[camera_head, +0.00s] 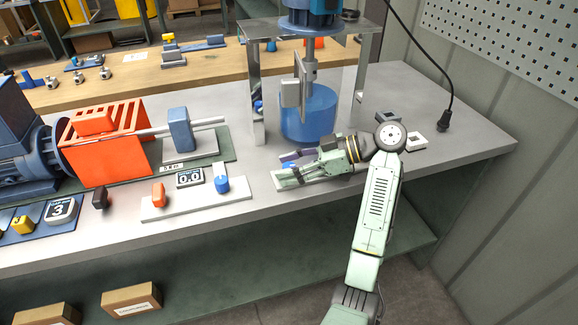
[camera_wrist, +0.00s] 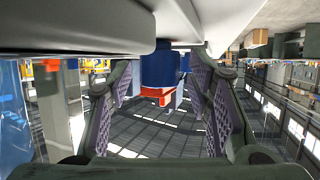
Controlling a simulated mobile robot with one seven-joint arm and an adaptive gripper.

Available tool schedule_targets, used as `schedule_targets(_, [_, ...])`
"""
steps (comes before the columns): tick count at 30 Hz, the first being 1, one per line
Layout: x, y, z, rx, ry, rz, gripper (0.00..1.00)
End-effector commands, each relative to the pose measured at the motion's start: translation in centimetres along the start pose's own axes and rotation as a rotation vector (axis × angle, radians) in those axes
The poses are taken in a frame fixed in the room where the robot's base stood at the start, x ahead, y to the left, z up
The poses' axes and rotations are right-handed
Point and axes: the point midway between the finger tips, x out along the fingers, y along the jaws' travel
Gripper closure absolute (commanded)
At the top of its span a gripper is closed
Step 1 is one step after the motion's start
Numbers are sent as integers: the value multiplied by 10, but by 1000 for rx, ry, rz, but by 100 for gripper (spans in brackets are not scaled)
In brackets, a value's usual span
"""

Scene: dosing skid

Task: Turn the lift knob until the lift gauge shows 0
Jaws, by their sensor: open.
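A small gauge (camera_head: 189,177) on the bench reads 0.0; the label on it is too small to read surely. Beside it, a blue-and-white knob (camera_head: 221,184) and an orange knob (camera_head: 158,194) stand on a pale plate (camera_head: 180,206). A second gauge (camera_head: 61,208) at the left reads 3, with a yellow knob (camera_head: 22,224) beside it. I cannot tell which is the lift pair.
A blue vessel (camera_head: 308,118) under a metal frame (camera_head: 254,100) stands close behind my gripper. An orange guard (camera_head: 105,140) and a blue block (camera_head: 180,130) stand at the back left. The front strip of the bench (camera_head: 250,218) is clear.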

Motion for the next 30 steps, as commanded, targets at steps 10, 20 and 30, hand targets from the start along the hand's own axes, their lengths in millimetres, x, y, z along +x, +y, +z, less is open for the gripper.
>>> schedule_targets(10, [-62,0,1,2,-3,6,54])
schedule_targets(20, [-113,0,0,1,-1,1,54])
schedule_targets(30, [-118,0,0,1,0,-1,54])
